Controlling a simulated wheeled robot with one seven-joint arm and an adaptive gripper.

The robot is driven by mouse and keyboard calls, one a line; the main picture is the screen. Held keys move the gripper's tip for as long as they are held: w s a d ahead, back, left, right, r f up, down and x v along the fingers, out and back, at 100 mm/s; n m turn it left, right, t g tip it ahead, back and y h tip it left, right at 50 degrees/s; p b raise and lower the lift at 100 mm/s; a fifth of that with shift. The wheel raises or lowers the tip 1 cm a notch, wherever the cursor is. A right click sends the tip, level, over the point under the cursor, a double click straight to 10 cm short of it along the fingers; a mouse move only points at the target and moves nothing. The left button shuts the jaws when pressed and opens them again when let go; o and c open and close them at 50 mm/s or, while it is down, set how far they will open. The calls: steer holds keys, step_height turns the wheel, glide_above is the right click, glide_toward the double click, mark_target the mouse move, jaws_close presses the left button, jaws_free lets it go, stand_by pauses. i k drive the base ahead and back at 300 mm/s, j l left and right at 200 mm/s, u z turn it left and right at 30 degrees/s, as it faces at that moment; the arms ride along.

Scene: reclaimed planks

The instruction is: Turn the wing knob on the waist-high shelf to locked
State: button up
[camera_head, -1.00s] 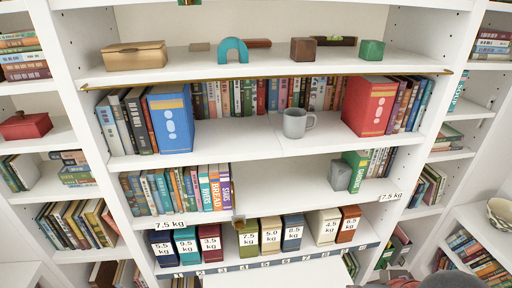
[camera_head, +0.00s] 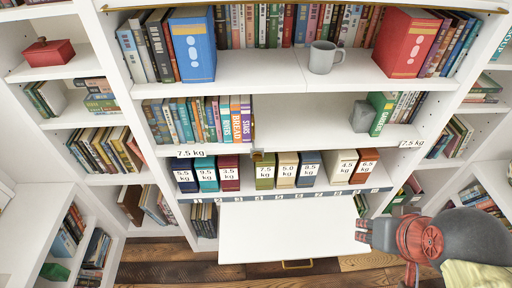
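A small brass-brown fitting (camera_head: 257,154), which looks like the wing knob, sits on the front edge of the shelf (camera_head: 310,143) above the labelled boxes. It is too small to tell which way its wing points or to read any lock mark. My gripper (camera_head: 361,232) is at the lower right, in front of the bookcase, well below and to the right of the knob and apart from it. Its grey fingers point left. I cannot tell whether they are open or shut, and I see nothing held in them.
Labelled weight boxes (camera_head: 264,172) stand on the numbered shelf below the knob. A white panel (camera_head: 285,232) with a brass handle juts out under them, close to my gripper. Books, a grey mug (camera_head: 321,58) and a grey block (camera_head: 361,116) stand above. Wooden floor (camera_head: 180,272) lies in front.

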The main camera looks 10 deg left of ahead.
mark_target(257, 156)
steer(key=l+u, duration=0.1)
steer(key=u, duration=0.25)
steer(key=l+u, duration=0.15)
steer(key=u, duration=0.2)
steer(key=l+u, duration=0.1)
steer(key=u, duration=0.25)
